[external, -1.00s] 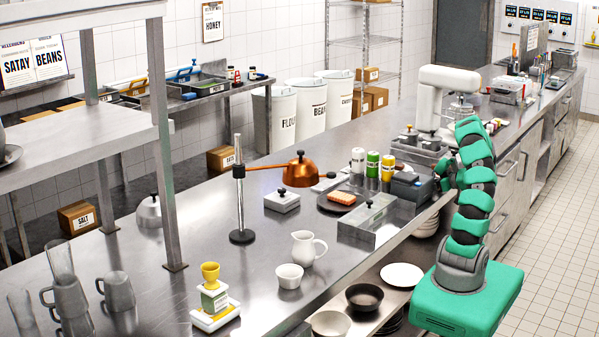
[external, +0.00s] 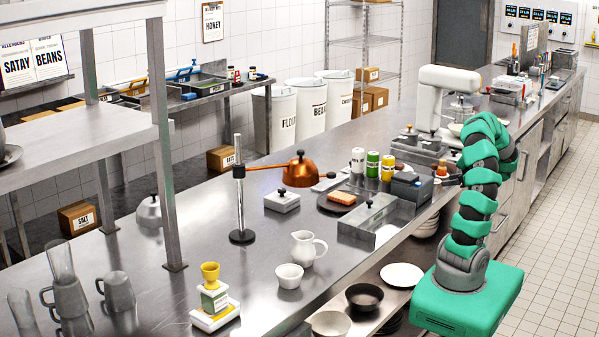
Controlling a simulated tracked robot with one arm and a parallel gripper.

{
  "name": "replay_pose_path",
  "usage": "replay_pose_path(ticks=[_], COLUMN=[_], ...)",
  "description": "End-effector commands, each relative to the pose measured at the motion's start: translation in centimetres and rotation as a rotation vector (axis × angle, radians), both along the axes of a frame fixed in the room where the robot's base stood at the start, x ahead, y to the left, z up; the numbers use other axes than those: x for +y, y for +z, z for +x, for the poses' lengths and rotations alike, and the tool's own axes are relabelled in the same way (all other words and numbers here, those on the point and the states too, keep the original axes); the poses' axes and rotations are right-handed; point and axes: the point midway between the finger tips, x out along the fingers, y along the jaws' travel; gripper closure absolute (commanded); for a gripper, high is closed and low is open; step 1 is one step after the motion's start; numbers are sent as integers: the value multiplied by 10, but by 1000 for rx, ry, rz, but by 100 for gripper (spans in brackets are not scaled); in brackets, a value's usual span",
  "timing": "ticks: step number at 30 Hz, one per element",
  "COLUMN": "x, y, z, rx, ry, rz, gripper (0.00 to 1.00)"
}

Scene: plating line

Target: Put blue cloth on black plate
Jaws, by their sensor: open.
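The black plate (external: 325,207) lies on the steel counter, left of the grey metal box with a lid. An orange block-like piece (external: 342,198) lies on the plate. I cannot make out a blue cloth anywhere in the external view. My arm rises at the right, bends over at its top and folds back down behind its own green links. My gripper is hidden there, so I cannot see its fingers or anything in them.
A lidded metal box (external: 368,220) and several coloured bottles (external: 372,164) stand close to the plate. A white jug (external: 305,248) and a white bowl (external: 289,276) stand nearer.

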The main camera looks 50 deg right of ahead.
Motion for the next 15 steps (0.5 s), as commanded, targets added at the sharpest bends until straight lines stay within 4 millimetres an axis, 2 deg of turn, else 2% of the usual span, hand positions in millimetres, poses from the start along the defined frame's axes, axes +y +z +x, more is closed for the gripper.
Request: replay_pose_path(ticks=[1,6,15], x=[-1,0,0], y=[4,11,14], z=[-8,-25,-33], rx=[-1,-1,0], ry=[-4,-1,-1], rz=[-2,-2,0], gripper=[37,37,37])
